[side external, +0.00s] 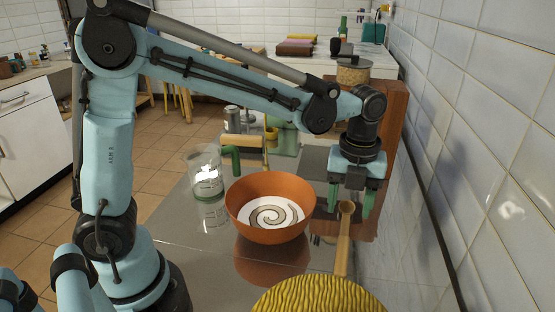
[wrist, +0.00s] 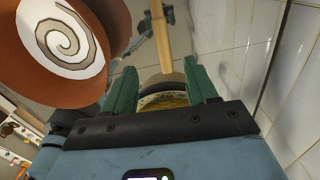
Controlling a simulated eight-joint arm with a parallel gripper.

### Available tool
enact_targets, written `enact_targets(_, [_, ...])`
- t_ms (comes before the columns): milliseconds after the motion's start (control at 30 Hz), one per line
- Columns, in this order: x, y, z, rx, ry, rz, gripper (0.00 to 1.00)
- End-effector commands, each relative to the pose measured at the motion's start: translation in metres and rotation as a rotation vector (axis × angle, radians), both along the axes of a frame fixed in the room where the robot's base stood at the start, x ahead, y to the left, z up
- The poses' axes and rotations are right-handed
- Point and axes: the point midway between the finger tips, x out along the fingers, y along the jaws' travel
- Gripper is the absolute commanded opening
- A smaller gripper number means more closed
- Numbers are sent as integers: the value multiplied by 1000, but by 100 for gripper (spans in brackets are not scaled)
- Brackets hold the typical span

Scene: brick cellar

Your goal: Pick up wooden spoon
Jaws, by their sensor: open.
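The wooden spoon (side external: 342,243) shows in the side view as a pale wooden stick with a small rounded end at the top, just in front of my gripper. Its lower end meets a ridged yellow object. My gripper (side external: 352,203) points down with its green fingers apart and nothing clearly between them. In the wrist view a pale wooden stick, apparently the spoon (wrist: 158,35), runs from the top edge toward the gap of my open gripper (wrist: 160,76). Whether the fingers touch it, I cannot tell.
An orange bowl (side external: 262,228) with a spiral pattern inside stands left of my gripper. A clear beaker (side external: 205,178) is further left. The ridged yellow object (side external: 318,296) fills the near edge. A brown wooden block (side external: 389,130) stands behind, and a white tiled wall (side external: 490,110) bounds the right.

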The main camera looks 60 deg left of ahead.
Motion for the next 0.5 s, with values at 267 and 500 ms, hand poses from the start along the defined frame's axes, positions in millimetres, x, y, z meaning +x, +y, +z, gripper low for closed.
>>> enact_targets(267, [0,0,-43,0,-1,3,57])
enact_targets(500, [0,0,-60,-1,-2,4,57])
